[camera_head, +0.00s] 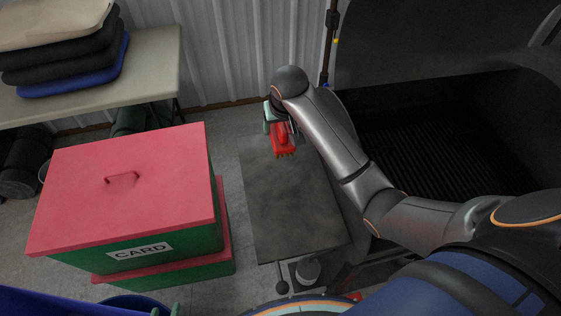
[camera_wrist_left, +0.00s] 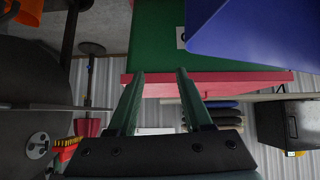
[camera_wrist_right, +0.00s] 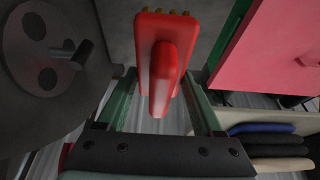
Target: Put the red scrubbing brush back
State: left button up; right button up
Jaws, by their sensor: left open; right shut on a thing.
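The red scrubbing brush (camera_head: 283,143) is in my right gripper (camera_head: 281,124), over the far end of the dark grey side shelf (camera_head: 290,205). In the right wrist view, the brush (camera_wrist_right: 160,50) has its red handle between the fingers of the right gripper (camera_wrist_right: 158,85), and its bristles point away from me. Whether it touches the shelf I cannot tell. My left gripper (camera_wrist_left: 158,78) is open and empty in the left wrist view. In the head view only what seem to be its fingertips (camera_head: 165,311) show at the bottom edge.
A large dark grill (camera_head: 440,130) stands open at the right. A green box with a red lid (camera_head: 125,185), marked CARD, stands left of the shelf. A table (camera_head: 150,65) with folded cloths is behind it. Most of the shelf top is bare.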

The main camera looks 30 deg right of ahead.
aim_at(284, 133)
notch_tip(284, 133, down, 10)
jog(key=shift+w+r, duration=0.15)
dwell(0.3)
jog(key=o, duration=1.4)
jog(key=shift+o, duration=0.2)
jog(key=v, duration=1.2)
